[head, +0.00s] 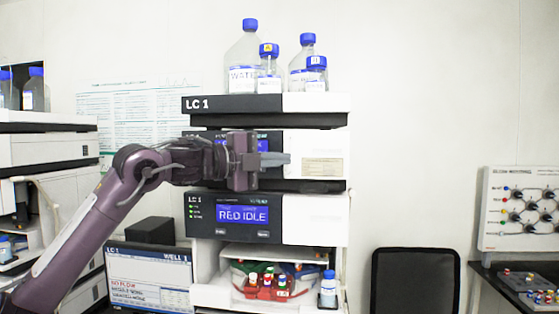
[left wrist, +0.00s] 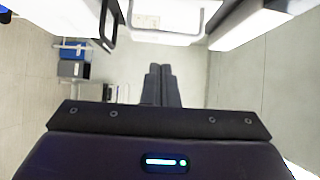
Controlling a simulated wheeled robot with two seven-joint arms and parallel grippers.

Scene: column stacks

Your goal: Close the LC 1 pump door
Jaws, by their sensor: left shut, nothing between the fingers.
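The LC 1 stack (head: 318,220) stands in the middle of the head view, with white and dark modules one above another. My left gripper (head: 288,159) is in front of its upper module (head: 318,142), hiding much of that module's blue display. Its fingers are shut and empty, pointing right; they also show shut in the left wrist view (left wrist: 163,85). A white panel (left wrist: 150,38) lies beyond the fingertips there. I cannot tell which panel is the pump door or how far it stands open. The lower module's display (head: 242,214) reads RED IDLE. My right gripper is out of view.
Blue-capped bottles (head: 242,62) stand on the stack. Its lowest bay is open, with a red rack (head: 262,292) of vials and a small bottle (head: 328,290). A monitor (head: 150,278) is at lower left, another stack (head: 45,150) at far left, a dark chair (head: 415,280) at right.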

